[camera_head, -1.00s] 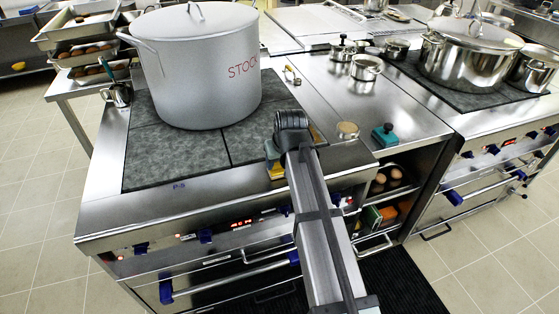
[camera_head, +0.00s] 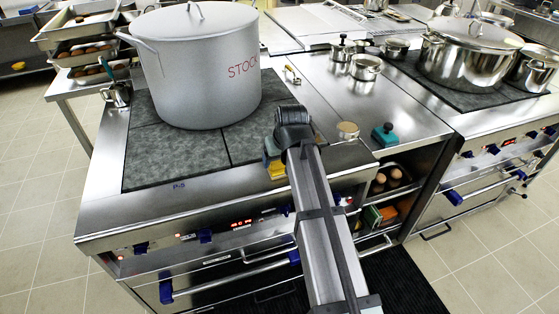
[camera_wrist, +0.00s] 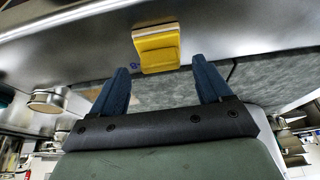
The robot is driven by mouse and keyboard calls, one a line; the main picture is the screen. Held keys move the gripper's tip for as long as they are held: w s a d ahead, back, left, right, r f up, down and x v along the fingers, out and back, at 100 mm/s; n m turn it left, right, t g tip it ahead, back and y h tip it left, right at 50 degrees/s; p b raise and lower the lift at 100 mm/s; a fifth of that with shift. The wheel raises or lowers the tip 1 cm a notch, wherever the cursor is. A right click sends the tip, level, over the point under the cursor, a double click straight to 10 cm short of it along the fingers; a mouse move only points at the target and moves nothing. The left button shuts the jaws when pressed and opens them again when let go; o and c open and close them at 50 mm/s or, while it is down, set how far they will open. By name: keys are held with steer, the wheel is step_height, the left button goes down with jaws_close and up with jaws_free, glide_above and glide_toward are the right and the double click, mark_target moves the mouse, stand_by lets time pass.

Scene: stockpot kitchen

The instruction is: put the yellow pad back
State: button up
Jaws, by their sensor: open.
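The yellow pad (camera_wrist: 157,48) shows in the wrist view just beyond my gripper (camera_wrist: 163,85), centred between the two blue fingers. It lies at the stove's steel front edge, beside the grey cooking plate. In the head view a part of the yellow pad (camera_head: 277,169) shows just below my gripper (camera_head: 274,150); the rest is hidden behind it. My gripper is open and empty, with a gap between the fingertips and the pad. I cannot tell the gap's size.
A large stockpot (camera_head: 200,65) stands on the back of the cooking plate. A teal-handled block (camera_head: 384,135) and a round tin (camera_head: 347,130) stand on the steel counter to the right. A shelf below (camera_head: 392,181) holds brown round items and coloured pads.

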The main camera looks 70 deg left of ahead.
steer(key=v, duration=1)
steer(key=shift+d, duration=0.15)
